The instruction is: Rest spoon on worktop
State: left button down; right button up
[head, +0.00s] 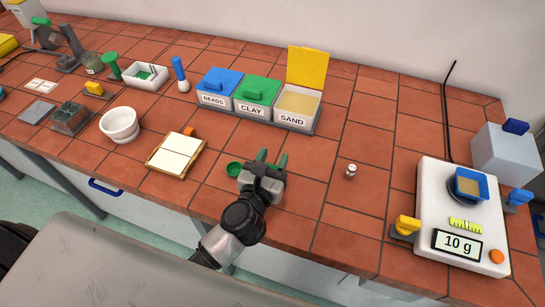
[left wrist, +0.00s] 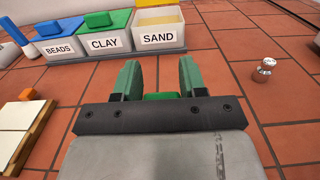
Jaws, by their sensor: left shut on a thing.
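My left gripper (head: 272,158) is over the worktop (head: 330,225), in front of the labelled boxes, and is shut on the green spoon. The spoon's round green bowl (head: 234,168) sticks out to the left of the gripper in the head view. In the left wrist view, a green part of the spoon (left wrist: 162,96) shows low between the two green fingers (left wrist: 160,75). The gripper body hides the rest of the spoon. I cannot tell whether the spoon touches the tiles. My right gripper is not in view.
Boxes marked BEADS (head: 218,87), CLAY (head: 257,95) and SAND (head: 298,104) stand behind; SAND's yellow lid is up. Tiles between jar and gripper are bare.

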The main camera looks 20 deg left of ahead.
pick_arm(q)
jog(key=shift+f+b, duration=0.3)
jog(key=shift+f, duration=0.1)
dwell(0.5)
jog(key=c, duration=0.5)
grip_release()
jog(key=shift+c, duration=0.2)
jog(key=s+b, duration=0.1)
jog(key=s, duration=0.4)
jog(key=s+b, duration=0.2)
jog(key=s, duration=0.2)
jog(key=shift+s+a+f, duration=0.1)
jog(key=shift+s+a, duration=0.1)
jog(key=shift+s, duration=0.15)
jog(key=shift+s+r, duration=0.2)
jog(key=shift+s, duration=0.35)
